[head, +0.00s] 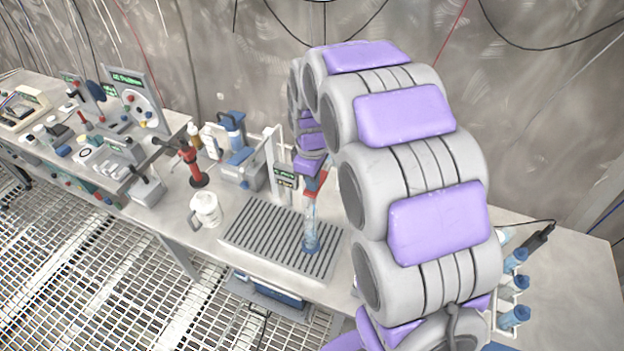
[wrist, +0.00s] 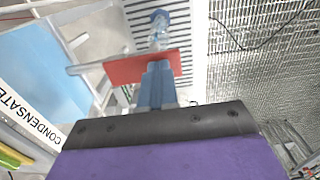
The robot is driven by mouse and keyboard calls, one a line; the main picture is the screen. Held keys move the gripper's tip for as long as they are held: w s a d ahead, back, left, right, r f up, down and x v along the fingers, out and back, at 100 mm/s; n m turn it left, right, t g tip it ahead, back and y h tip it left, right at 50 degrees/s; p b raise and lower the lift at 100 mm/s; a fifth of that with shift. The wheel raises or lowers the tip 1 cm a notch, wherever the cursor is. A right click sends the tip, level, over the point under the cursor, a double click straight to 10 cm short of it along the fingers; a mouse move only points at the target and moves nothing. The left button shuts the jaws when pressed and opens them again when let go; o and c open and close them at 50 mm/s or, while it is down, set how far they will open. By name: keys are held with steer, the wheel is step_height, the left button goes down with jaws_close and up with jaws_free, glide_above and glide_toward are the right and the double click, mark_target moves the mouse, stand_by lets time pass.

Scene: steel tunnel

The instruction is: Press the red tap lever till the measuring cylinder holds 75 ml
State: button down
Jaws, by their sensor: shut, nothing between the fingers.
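The measuring cylinder (head: 310,222) is clear with a blue base and stands upright on the grey slatted drip tray (head: 262,245). It also shows beyond the lever in the wrist view (wrist: 160,28); its liquid level is too small to read. The red tap lever (head: 322,181) is above the cylinder, and shows as a flat red plate in the wrist view (wrist: 122,69). My gripper (wrist: 157,70) is shut and empty, with its blue fingertips at the red lever. I cannot tell whether they press it. In the head view my arm partly hides the tap area.
A white jug (head: 207,210) stands left of the tray. A red and black stand (head: 194,168) is behind it. A rack of blue-capped bottles (head: 514,290) is at the right. A blue panel marked CONDENSATE (wrist: 40,70) is close at left in the wrist view.

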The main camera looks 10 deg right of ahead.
steer(key=shift+r+p, duration=0.3)
steer(key=shift+r, duration=0.6)
steer(key=shift+w+r, duration=0.1)
steer(key=shift+r, duration=0.25)
steer(key=r, duration=0.1)
steer(key=r+p, duration=0.1)
steer(key=shift+w+a+r+p, duration=0.15)
steer(key=shift+w+r+p, duration=0.15)
steer(key=shift+r, duration=0.05)
step_height(320, 180, up, 10)
steer(key=w+d, duration=0.1)
steer(key=d, duration=0.1)
steer(key=shift+w+d, duration=0.25)
steer(key=shift+w, duration=0.1)
stand_by(0.4)
steer(key=shift+a, duration=0.3)
